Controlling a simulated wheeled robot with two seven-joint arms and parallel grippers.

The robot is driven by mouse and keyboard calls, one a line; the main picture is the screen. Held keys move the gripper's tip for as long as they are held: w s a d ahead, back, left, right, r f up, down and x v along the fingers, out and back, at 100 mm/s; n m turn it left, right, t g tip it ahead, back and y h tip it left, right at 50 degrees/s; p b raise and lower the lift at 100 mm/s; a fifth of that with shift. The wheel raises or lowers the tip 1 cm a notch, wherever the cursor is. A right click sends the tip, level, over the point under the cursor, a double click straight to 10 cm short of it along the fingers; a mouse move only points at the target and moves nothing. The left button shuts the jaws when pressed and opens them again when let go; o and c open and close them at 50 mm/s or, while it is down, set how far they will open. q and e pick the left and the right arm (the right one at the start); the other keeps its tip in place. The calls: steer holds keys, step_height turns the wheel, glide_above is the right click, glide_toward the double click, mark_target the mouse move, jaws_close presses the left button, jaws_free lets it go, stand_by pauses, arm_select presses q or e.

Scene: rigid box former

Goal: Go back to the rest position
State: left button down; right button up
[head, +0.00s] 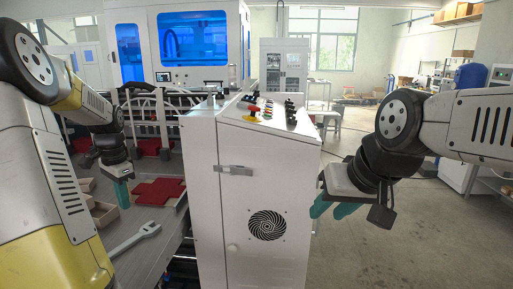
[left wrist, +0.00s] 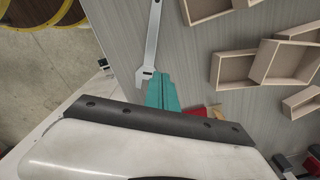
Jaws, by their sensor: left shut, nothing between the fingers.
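My left gripper (head: 122,193) hangs over the grey table at the left in the head view, teal fingers pointing down. In the left wrist view its fingers (left wrist: 162,92) are together with nothing between them. They are near the jaw end of a wrench (left wrist: 151,45), and I cannot tell the height between them. My right gripper (head: 333,208) is at the right of the white machine cabinet, in front of open floor. Its teal fingers show apart, with nothing seen between them.
The white cabinet (head: 265,185) with knobs on top stands between my arms. A white railing (head: 160,105) stands behind.

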arm_select(q)
steer(key=s+d+r+n+t, duration=0.1)
steer(key=s+d+r, duration=0.25)
steer(key=d, duration=0.35)
steer(key=s+d+r+n+t, duration=0.1)
steer(key=s+d+r, duration=0.1)
steer(key=d+r, duration=0.35)
steer(key=s+d+r+n+t+h, duration=0.2)
steer(key=s+d+n+t, duration=0.1)
steer(key=s+d, duration=0.9)
steer(key=shift+s+d+n+t, duration=0.25)
steer(key=shift+s+n+t, duration=0.2)
steer(key=shift+s, duration=0.55)
